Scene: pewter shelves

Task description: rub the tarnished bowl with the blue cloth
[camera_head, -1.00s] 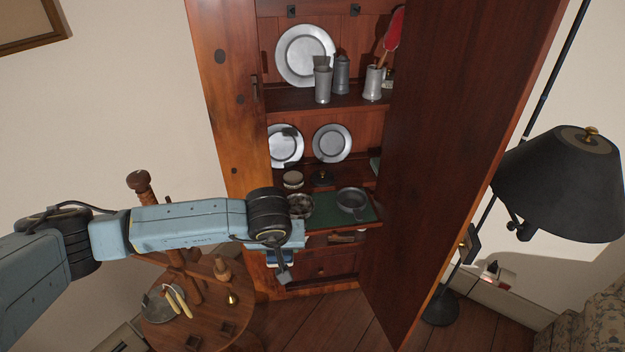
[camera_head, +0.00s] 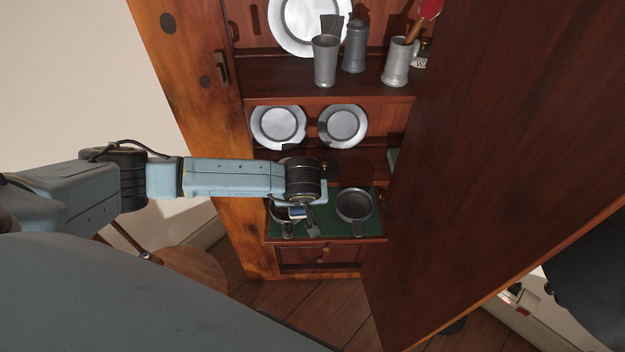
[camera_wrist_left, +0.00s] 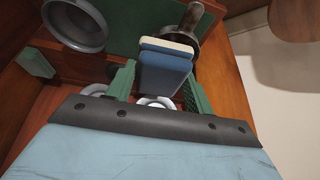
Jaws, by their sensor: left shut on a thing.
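My left gripper (camera_head: 303,216) is over the front shelf, just above and in front of the left bowl. In the left wrist view its green fingers (camera_wrist_left: 158,88) are shut on the blue cloth (camera_wrist_left: 167,66), a folded pad with a cream layer. A bit of the cloth shows in the head view (camera_head: 297,212). The left bowl (camera_head: 277,213), mottled dark a second ago, is partly hidden by my gripper; it shows dark behind the cloth in the wrist view (camera_wrist_left: 214,18). I cannot tell whether cloth and bowl touch. A plainer grey bowl (camera_head: 354,204) stands to the right. My right gripper is out of view.
Both bowls rest on a green mat (camera_head: 325,222) on the pull-out shelf. The open cabinet door (camera_head: 480,150) closes off the right side. Plates (camera_head: 343,126) stand behind, and a tankard (camera_head: 325,60) stands on the shelf above. A round wooden table (camera_head: 195,268) is at lower left.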

